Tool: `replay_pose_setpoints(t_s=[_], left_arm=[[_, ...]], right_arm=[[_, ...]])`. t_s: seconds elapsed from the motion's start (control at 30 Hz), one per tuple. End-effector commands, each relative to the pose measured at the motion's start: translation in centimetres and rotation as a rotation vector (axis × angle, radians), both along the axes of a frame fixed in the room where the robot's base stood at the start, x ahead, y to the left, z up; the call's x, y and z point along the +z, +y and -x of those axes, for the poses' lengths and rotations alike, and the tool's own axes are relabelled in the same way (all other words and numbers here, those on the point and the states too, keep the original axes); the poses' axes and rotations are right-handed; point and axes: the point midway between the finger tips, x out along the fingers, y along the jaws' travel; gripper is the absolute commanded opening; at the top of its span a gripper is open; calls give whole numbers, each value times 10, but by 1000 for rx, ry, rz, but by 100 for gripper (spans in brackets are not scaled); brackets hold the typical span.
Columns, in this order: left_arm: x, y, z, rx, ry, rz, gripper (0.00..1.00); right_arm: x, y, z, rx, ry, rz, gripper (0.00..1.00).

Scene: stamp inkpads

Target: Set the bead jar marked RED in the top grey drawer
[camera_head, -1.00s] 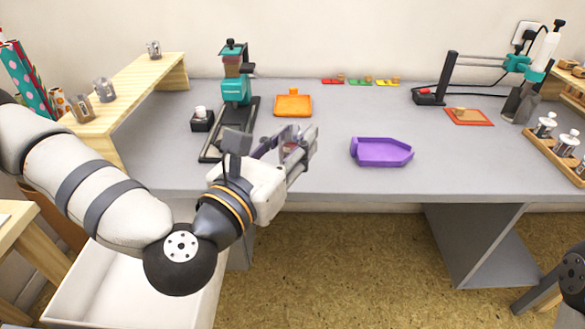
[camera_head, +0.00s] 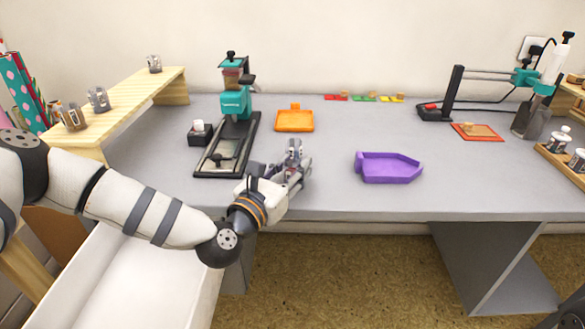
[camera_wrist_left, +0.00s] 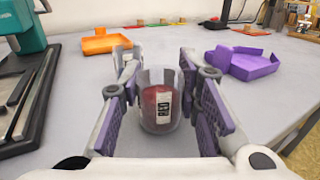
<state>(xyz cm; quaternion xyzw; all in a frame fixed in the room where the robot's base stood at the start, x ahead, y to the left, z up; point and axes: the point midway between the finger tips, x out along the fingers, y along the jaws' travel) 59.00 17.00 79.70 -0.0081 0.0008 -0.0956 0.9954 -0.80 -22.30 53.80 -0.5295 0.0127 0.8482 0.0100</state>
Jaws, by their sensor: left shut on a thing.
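My left gripper (camera_head: 293,160) is shut on a clear bead jar (camera_head: 294,147) with red contents, above the front part of the grey desk. In the left wrist view the jar (camera_wrist_left: 160,100) stands upright between the purple finger pads, with a pale label carrying dark, sideways lettering too small to read surely. A deep drawer (camera_head: 130,275) with a pale interior is pulled out below the desk's left end. Its visible inside looks empty, and my left arm covers part of it. My right gripper is out of view.
A wooden shelf (camera_head: 135,100) with several small jars stands at the left. A teal press (camera_head: 235,105), orange tray (camera_head: 294,120) and purple tray (camera_head: 388,168) are on the desk. The desk's front edge runs close to my left gripper.

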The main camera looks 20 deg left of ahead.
Motion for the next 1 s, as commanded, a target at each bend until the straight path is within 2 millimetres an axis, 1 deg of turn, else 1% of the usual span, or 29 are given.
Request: replay_pose_setpoints(t_s=[0.07,0.23,0.27,0.3,0.33,0.6,0.7,0.73,0.87,0.97,1.0], left_arm=[[1,0,0,0,-1,0,2],[-5,0,0,0,2,1,2],[-5,0,0,0,1,0,35],[-4,0,0,0,0,0,44],[-3,0,0,0,0,0,50],[-3,0,0,0,0,0,50],[1,0,0,0,-4,-2,50],[-1,1,3,0,-1,-1,50],[-4,7,28,1,3,1,50],[-2,18,51,3,5,3,50],[-2,20,62,2,6,3,50]], right_arm=[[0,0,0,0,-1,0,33],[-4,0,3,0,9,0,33],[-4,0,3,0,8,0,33],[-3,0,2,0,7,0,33],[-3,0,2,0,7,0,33],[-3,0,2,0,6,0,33],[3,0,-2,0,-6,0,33],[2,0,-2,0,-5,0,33],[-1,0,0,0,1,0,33],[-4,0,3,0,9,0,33],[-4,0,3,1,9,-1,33]])
